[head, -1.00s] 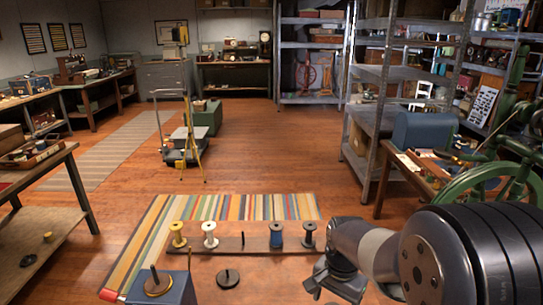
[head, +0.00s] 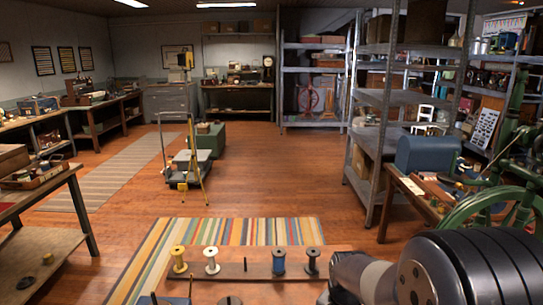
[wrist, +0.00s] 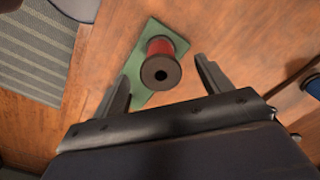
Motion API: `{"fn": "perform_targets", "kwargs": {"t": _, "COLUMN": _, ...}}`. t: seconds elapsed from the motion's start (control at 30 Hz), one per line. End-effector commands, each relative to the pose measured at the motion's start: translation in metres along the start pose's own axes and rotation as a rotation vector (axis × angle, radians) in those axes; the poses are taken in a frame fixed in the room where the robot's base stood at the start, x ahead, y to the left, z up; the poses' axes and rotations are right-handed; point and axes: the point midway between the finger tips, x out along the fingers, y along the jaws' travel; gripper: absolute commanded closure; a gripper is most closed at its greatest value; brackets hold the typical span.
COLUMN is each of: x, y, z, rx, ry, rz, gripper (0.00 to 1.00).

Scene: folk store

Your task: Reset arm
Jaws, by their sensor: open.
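My gripper (wrist: 161,72) shows in the wrist view with its two fingers spread wide and nothing gripped. A red spool (wrist: 160,47) with a dark round end stands on a green piece (wrist: 150,30) beyond the fingers. It appears between the fingertips with gaps on both sides; its depth from them is hard to tell. In the head view my arm (head: 365,275) fills the lower right, and the gripper itself is cut off or hidden there.
A board (head: 245,268) at the bottom of the head view carries a yellow spool (head: 179,260), a white spool (head: 212,262), a blue spool (head: 279,263) and a dark spool (head: 312,262). A green wheel (head: 490,215) stands close at right. The wooden floor (head: 265,180) is open ahead.

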Motion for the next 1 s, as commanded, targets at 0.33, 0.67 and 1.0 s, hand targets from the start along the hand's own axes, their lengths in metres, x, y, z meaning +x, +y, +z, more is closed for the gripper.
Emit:
{"fn": "perform_targets", "kwargs": {"t": 0.33, "x": -0.059, "y": -0.001, "z": -0.001, "rx": 0.0, "ry": 0.005, "rz": -0.004, "gripper": 0.27}}
{"fn": "perform_targets", "kwargs": {"t": 0.67, "x": -0.083, "y": 0.001, "z": 0.001, "rx": 0.0, "ry": -0.005, "rz": 0.005, "gripper": 0.27}}
{"fn": "perform_targets", "kwargs": {"t": 1.0, "x": -0.014, "y": 0.001, "z": 0.001, "rx": 0.0, "ry": -0.005, "rz": 0.004, "gripper": 0.27}}
